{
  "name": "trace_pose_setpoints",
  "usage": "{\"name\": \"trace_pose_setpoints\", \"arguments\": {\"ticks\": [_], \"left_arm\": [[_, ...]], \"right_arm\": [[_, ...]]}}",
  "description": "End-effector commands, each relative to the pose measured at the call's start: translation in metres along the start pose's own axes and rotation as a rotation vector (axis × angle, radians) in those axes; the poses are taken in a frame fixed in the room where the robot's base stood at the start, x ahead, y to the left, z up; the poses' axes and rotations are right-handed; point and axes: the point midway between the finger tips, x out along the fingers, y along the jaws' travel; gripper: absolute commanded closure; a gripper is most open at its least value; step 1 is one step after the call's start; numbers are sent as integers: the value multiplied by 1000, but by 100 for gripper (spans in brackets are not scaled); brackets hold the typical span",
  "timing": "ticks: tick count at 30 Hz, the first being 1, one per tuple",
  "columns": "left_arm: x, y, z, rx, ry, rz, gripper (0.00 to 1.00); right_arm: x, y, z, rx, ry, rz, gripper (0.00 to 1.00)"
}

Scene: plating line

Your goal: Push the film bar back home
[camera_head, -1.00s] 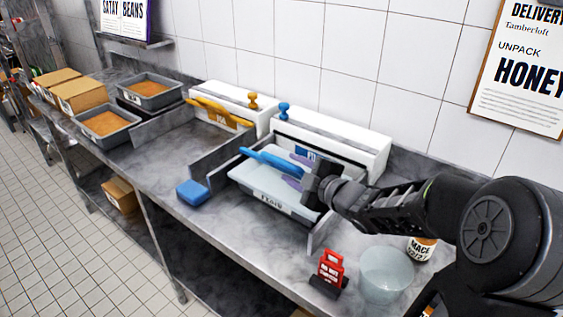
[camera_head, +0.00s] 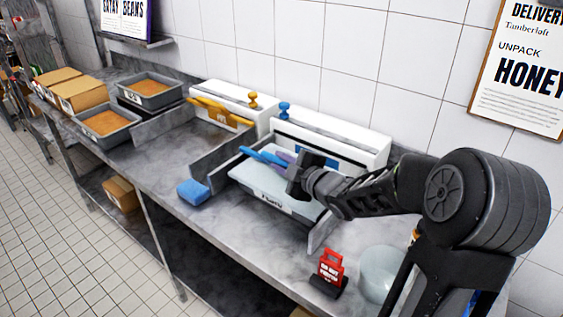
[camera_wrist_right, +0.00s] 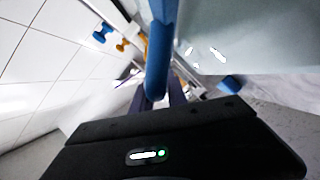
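The blue film bar (camera_head: 258,155) lies over the front part of the white film dispenser's station, above a pale tray (camera_head: 270,185). In the right wrist view the blue bar (camera_wrist_right: 160,50) runs down the middle and covers part of the fingers (camera_wrist_right: 163,98). A little purple shows on each side of it. I cannot tell whether the fingers clamp the bar. The white dispenser (camera_head: 335,135) with a blue knob stands behind. My left gripper is out of view.
A matching station with a yellow bar (camera_head: 218,112) stands to the left. A blue sponge (camera_head: 193,192) lies near the counter's front edge. A red sign (camera_head: 331,268) and a clear bowl (camera_head: 383,272) stand at the right. Grey dividers (camera_head: 225,160) flank the tray.

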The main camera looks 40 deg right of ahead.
Motion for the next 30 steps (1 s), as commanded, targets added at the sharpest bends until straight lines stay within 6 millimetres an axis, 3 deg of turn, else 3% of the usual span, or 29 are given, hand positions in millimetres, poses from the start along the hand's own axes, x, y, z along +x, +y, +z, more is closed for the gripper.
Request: {"name": "trace_pose_setpoints", "arguments": {"ticks": [6, 30], "left_arm": [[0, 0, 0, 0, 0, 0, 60], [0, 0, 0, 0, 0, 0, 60]], "right_arm": [[0, 0, 0, 0, 0, 0, 100], [0, 0, 0, 0, -1, -1, 100]]}}
